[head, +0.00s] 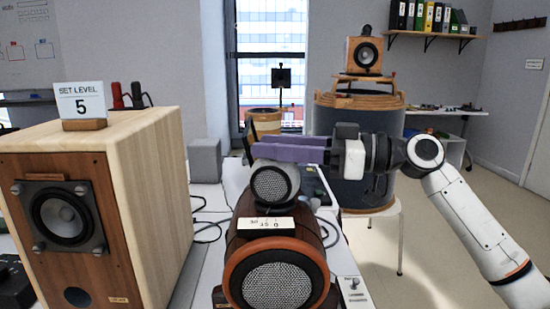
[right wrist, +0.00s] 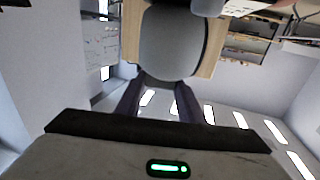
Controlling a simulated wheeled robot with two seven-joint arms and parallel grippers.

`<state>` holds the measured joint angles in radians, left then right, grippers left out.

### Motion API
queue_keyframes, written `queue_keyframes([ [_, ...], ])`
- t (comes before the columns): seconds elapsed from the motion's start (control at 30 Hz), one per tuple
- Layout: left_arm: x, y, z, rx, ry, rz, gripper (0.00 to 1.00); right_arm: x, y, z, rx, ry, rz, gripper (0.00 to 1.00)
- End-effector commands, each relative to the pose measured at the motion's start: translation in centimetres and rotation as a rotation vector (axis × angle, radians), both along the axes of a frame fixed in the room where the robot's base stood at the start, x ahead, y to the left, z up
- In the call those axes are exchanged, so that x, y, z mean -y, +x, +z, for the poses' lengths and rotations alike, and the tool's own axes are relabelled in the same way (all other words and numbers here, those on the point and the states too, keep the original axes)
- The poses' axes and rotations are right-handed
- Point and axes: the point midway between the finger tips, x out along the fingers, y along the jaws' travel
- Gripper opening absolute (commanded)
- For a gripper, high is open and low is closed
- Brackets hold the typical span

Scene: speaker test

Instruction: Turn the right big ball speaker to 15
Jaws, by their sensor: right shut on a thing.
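A big wooden barrel-shaped speaker (head: 233,245) with a round mesh front stands on the white table. A grey ball speaker (head: 270,184) with a mesh face sits on top of it, and a small label (head: 266,225) lies below the ball. My right gripper (head: 268,150), with purple fingers, reaches in from the right at the ball's top and is shut on it. In the right wrist view its fingers (right wrist: 157,86) meet a rounded grey body (right wrist: 172,45), which looks like the ball. The contact is partly hidden. My left gripper is not in view.
A large wooden box speaker (head: 150,190) stands close on the left, with a "SET LEVEL 5" sign (head: 80,102) on top. Cables lie between the speakers. A small switch plate (head: 354,291) is at the front right. Open floor lies right of the table.

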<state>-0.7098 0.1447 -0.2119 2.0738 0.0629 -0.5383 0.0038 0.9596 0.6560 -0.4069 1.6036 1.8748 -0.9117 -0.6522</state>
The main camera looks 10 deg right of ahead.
Motion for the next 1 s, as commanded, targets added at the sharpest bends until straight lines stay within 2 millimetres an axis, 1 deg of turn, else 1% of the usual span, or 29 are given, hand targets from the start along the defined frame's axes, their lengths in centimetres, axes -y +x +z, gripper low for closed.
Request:
queue_keyframes([
  [0.23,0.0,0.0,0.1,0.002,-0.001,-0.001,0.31,0.1,0.1,0.0,0.0,0.0,-0.003,0.12],
  [0.27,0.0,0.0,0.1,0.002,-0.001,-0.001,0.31,0.1,0.1,0.0,0.0,0.0,-0.003,0.36],
  [0.3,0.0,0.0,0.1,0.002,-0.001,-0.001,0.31,0.1,0.1,0.0,0.0,0.0,-0.003,0.43],
  [0.37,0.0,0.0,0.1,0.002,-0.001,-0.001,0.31,0.1,0.1,0.0,0.0,0.0,-0.002,0.53],
  [0.63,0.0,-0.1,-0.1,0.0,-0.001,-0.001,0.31,0.0,0.0,0.0,0.0,0.0,-0.001,0.53],
  [0.73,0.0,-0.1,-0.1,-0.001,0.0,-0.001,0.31,0.4,-0.2,0.0,0.0,-0.001,-0.002,0.53],
  [0.87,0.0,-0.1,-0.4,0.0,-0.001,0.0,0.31,2.0,-0.9,-0.1,0.0,-0.001,-0.003,0.53],
  [1.0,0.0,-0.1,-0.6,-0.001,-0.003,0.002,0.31,4.6,-2.2,-0.1,0.0,-0.001,-0.005,0.53],
])
